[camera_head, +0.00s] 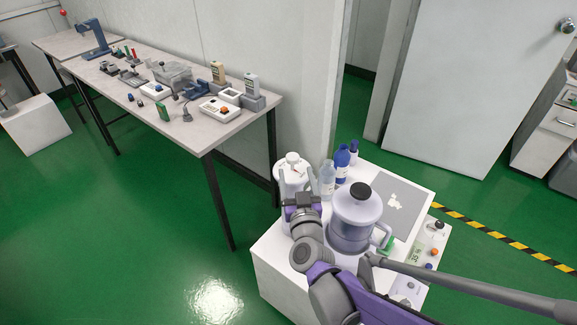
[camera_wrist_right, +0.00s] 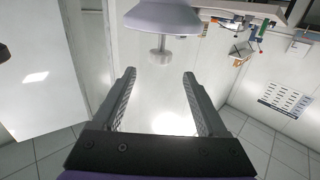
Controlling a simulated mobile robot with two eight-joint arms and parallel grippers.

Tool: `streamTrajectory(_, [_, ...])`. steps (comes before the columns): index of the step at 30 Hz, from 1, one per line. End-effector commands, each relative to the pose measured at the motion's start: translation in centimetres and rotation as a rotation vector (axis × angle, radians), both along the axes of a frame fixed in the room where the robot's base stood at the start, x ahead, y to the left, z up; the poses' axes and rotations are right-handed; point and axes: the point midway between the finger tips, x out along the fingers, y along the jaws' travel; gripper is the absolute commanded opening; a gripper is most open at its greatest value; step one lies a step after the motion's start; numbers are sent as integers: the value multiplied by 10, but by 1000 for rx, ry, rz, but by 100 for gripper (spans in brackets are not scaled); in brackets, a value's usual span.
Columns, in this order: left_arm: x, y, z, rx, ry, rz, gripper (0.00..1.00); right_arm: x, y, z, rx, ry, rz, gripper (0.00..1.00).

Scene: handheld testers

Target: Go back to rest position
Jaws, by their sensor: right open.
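My right gripper (camera_head: 302,203) shows in the head view above the left side of a white cabinet, in front of a white bottle (camera_head: 292,172). In the right wrist view the two fingers of my right gripper (camera_wrist_right: 160,74) are wide apart with nothing between them. I cannot tell from the head view whether the gripper touches the bottle. My right arm, purple and grey, reaches in from the lower right and covers part of the cabinet top. My left gripper is not in view.
A long table (camera_head: 190,135) at the left holds handheld testers (camera_head: 220,110). Green floor (camera_head: 150,230) is clear at the lower left.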

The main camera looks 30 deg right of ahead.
Motion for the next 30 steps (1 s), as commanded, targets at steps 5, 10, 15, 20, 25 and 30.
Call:
streamTrajectory(5, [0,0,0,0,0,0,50,0,0,0,0,0,0,75])
streamTrajectory(10, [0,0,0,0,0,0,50,-1,21,-2,15,38,87,75])
streamTrajectory(15, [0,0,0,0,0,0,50,-27,92,-31,87,257,358,75])
streamTrajectory(20, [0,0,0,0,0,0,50,-93,135,-83,167,603,503,75])
streamTrajectory(25, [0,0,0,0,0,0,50,-169,137,-125,217,926,476,75])
streamTrajectory(30, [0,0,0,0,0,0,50,-241,117,-150,239,1187,345,75])
